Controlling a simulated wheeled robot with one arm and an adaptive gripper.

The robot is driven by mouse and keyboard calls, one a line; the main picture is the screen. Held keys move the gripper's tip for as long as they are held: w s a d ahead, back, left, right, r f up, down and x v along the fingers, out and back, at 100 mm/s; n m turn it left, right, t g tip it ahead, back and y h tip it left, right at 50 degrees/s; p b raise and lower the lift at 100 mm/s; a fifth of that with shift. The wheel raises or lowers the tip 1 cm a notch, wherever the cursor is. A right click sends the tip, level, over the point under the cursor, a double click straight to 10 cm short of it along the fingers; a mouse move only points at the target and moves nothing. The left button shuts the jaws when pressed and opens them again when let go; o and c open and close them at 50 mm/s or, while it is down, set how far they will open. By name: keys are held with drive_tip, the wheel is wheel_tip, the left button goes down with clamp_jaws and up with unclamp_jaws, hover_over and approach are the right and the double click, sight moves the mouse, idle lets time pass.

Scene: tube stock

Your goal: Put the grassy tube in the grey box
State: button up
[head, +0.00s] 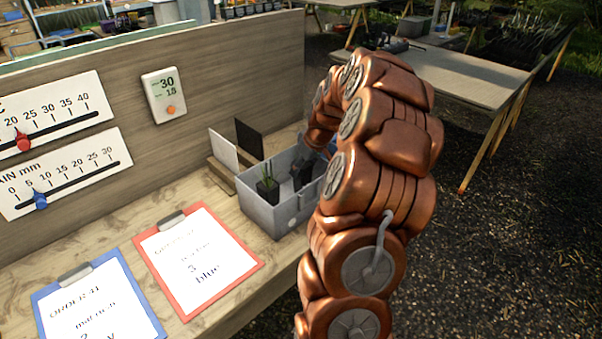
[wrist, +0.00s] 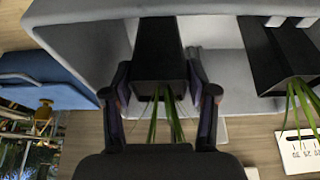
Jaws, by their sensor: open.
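The grey box (head: 262,212) stands on the wooden bench, and its pale rim crosses the top of the wrist view (wrist: 100,12). A black tube with green grass (head: 268,190) stands inside its near left part. A second dark tube (head: 302,176) shows farther right in the box. In the wrist view, one black grassy tube (wrist: 160,50) lies between the fingers of my open gripper (wrist: 158,72). Another grassy tube (wrist: 277,55) is to its right, also in the box. In the head view my arm hides most of the gripper.
A white panel (head: 223,150) and a black panel (head: 249,138) stand in a holder behind the box. Red (head: 198,258) and blue (head: 100,305) clipboards lie on the bench to the left. A wooden wall with gauges (head: 65,172) rises behind. A separate table (head: 455,75) stands at back right.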

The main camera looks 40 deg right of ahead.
drive_tip(key=b+v, duration=0.3)
drive_tip(key=v, duration=0.6)
drive_tip(key=s+a+n+g+y, duration=0.1)
drive_tip(key=s+a, duration=0.2)
drive_tip(key=a, duration=1)
drive_tip(key=s+a+n+g, duration=0.1)
drive_tip(key=s+a+g, duration=0.1)
drive_tip(key=a, duration=1.1)
drive_tip(key=s+a+f+g, duration=0.1)
drive_tip(key=s+a, duration=0.2)
drive_tip(key=s, duration=0.4)
drive_tip(key=s+a+f+m+g, duration=0.1)
drive_tip(key=s+a+f, duration=0.1)
drive_tip(key=s+a, duration=0.2)
drive_tip(key=s+a+f+g+h, duration=0.1)
drive_tip(key=s+a, duration=0.3)
drive_tip(key=s, duration=0.6)
drive_tip(key=shift+s+f+m, duration=0.3)
drive_tip(key=shift+f+m, duration=0.1)
drive_tip(key=shift+f, duration=0.05)
drive_tip(key=shift+a, duration=0.1)
drive_tip(key=shift+c, duration=0.4)
